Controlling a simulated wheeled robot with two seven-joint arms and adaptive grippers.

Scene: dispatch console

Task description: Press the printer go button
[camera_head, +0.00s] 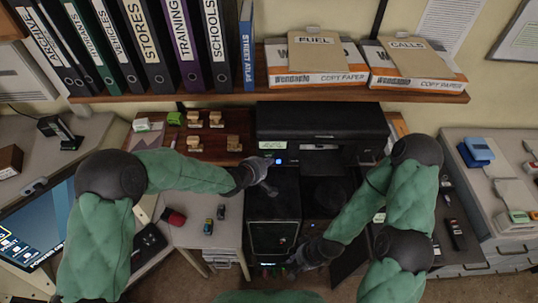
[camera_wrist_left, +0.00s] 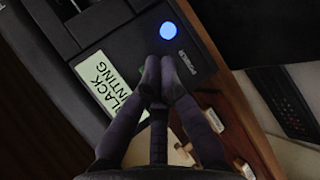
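The black printer (camera_head: 320,120) stands on the desk under the shelf. My left gripper (camera_head: 266,165) is at the printer's front left.
The dark tower (camera_head: 273,239) stands below the printer. Rubber stamps (camera_head: 194,143) sit left of the printer. A red mug (camera_head: 173,216) and small toy cars are on the left desk. The shelf (camera_head: 180,98) with binders and paper boxes overhangs behind.

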